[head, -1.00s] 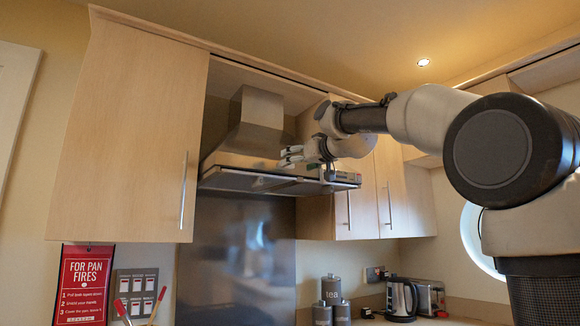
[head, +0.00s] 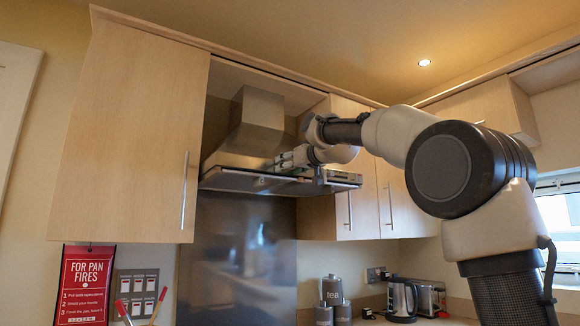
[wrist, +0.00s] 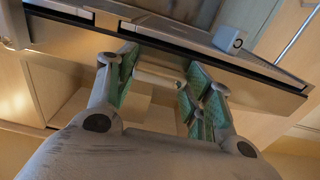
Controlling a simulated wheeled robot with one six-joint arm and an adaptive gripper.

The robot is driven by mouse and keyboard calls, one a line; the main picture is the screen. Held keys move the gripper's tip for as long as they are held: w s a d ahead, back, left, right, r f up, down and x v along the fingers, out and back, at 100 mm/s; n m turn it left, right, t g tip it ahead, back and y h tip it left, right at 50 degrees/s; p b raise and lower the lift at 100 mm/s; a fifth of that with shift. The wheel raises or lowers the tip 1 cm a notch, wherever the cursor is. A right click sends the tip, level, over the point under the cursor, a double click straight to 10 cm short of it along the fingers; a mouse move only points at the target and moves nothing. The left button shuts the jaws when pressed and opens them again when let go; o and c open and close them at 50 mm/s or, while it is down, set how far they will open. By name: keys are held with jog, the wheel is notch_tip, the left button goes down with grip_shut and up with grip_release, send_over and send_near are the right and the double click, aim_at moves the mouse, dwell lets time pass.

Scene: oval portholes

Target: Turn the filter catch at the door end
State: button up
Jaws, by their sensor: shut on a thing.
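The steel cooker hood (head: 235,180) hangs between the wall cupboards, and its slanting lower edge faces me. My gripper (head: 280,163) is at the hood's front edge, fingers pointing left. In the wrist view my gripper (wrist: 160,78) has its green-padded fingers on either side of a short pale bar (wrist: 160,75), shut on it beside the hood edge. I cannot tell whether this bar is the filter catch. A small pale block with a round face (wrist: 228,40) sits on the hood, apart from the fingers. A small white piece (head: 258,182) shows under the hood's left part.
A tall cupboard door (head: 130,130) with a bar handle stands left of the hood, and further cupboards (head: 362,195) stand right. Canisters (head: 332,290), a kettle (head: 402,298) and a toaster (head: 430,296) are on the counter below. A red fire sign (head: 87,285) hangs left.

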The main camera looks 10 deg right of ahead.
jog(key=shift+f+m, duration=0.1)
jog(key=shift+m, duration=0.2)
jog(key=shift+s+a+f+m, duration=0.1)
jog(key=shift+a+f+m, duration=0.2)
jog(key=shift+m, duration=2.55)
jog(key=shift+s+a+f+m, duration=0.1)
jog(key=shift+a+f+m, duration=0.25)
jog(key=shift+m, duration=2.55)
jog(key=shift+s+a+f+m, duration=0.1)
jog(key=shift+a+f+m, duration=0.2)
jog(key=shift+m, duration=2.55)
jog(key=o, duration=1)
